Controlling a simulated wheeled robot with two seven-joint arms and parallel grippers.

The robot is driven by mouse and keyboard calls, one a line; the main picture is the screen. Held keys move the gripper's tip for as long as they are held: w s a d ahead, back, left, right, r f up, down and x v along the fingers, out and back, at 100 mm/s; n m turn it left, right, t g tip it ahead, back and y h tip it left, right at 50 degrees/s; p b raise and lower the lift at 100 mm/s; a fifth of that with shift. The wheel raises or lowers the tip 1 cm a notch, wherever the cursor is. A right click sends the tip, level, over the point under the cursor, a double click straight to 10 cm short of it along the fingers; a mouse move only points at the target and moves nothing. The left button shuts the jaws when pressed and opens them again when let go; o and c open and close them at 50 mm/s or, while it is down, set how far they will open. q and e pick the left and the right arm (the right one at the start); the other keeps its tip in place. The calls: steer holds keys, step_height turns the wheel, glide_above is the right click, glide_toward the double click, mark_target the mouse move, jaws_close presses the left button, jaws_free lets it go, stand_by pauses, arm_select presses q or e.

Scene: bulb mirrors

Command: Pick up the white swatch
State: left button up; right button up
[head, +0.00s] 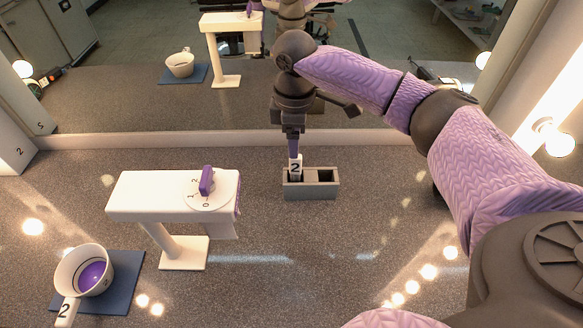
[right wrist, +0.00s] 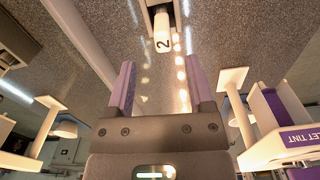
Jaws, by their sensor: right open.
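The white swatch (head: 295,168), marked with a dark 2, stands upright in the left compartment of a small grey two-slot holder (head: 311,190). The right compartment looks empty. My right gripper (head: 293,152) points down just above the swatch. In the right wrist view, its two purple fingers (right wrist: 160,68) are apart with nothing between them. The swatch (right wrist: 163,32) shows there beyond the fingertips, roughly centred on the gap. Whether a finger touches it cannot be told. My left gripper is not in view.
Left of the holder stands a white dispenser (head: 150,197) with a purple dial knob (head: 206,180). A white cup (head: 72,258) with purple liquid sits on a blue mat (head: 122,285) at front left. A mirror (head: 150,100) borders the counter's back. The counter right of the holder is clear.

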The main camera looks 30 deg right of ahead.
mark_target(296, 162)
steer(key=f+b, duration=0.2)
steer(key=f, duration=0.4)
steer(key=shift+s+f, duration=0.15)
steer(key=shift+s, duration=0.05)
steer(key=shift+f, duration=0.3)
steer(key=shift+c, duration=0.5)
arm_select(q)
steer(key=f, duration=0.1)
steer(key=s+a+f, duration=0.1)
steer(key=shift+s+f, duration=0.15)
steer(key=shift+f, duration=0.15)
arm_select(e)
jaws_close()
